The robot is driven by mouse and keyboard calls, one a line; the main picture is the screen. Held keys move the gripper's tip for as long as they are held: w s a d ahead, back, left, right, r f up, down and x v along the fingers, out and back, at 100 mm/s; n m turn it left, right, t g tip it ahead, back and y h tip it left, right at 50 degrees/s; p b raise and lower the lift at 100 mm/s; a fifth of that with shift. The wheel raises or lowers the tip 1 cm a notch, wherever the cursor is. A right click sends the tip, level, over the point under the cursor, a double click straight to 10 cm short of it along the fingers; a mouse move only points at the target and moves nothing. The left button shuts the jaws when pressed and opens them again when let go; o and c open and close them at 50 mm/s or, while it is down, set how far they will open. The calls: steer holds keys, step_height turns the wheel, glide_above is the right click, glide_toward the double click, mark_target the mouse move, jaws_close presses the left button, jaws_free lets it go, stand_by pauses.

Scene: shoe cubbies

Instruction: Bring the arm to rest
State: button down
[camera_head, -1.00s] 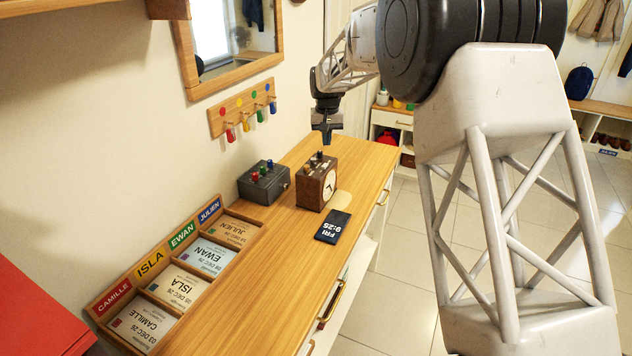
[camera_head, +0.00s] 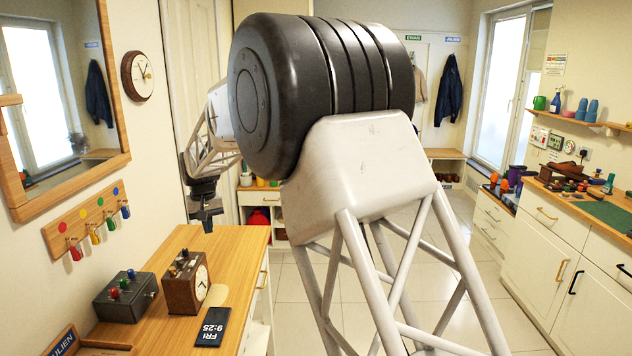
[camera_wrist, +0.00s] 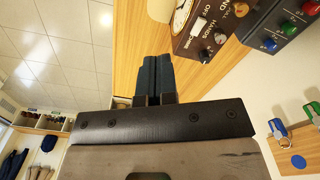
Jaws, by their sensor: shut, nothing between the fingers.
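My gripper (camera_head: 207,218) hangs above the far part of the wooden cabinet top (camera_head: 233,241), fingers pointing down, behind the brown clock box in the head view. In the wrist view my gripper (camera_wrist: 157,75) has its two dark fingers together, with nothing held. My arm's large black joint and white lattice link fill the middle of the head view and hide part of the room behind.
A brown box with a clock face (camera_head: 187,283), a dark grey box with coloured knobs (camera_head: 125,296) and a black date display (camera_head: 212,327) stand on the cabinet top. Key hooks (camera_head: 87,219) and a mirror line the left wall. Tiled floor lies right of the cabinet.

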steer(key=s+d+r+m, duration=0.1)
steer(key=s+d+r, duration=0.4)
steer(key=d, duration=0.6)
steer(key=s+d+r+m+t, duration=0.1)
steer(key=s+d+r, duration=0.2)
steer(key=s+d, duration=0.65)
steer(key=s+d+r+m, duration=0.1)
steer(key=s+d+r, duration=0.35)
steer(key=d, duration=0.75)
steer(key=s+d+f+m, duration=0.1)
steer(key=s+d+f, duration=0.1)
steer(key=s+d, duration=0.4)
steer(key=s+d+f+t, duration=0.1)
steer(key=s+d+f, duration=0.2)
steer(key=s, duration=1.1)
steer(key=s+d+f+m, duration=0.1)
steer(key=s+d+f, duration=0.2)
steer(key=s+d, duration=0.5)
steer(key=shift+s+d+f+m, duration=0.15)
steer(key=shift+s+d+m, duration=0.2)
steer(key=shift+s, duration=0.75)
steer(key=shift+w, duration=0.1)
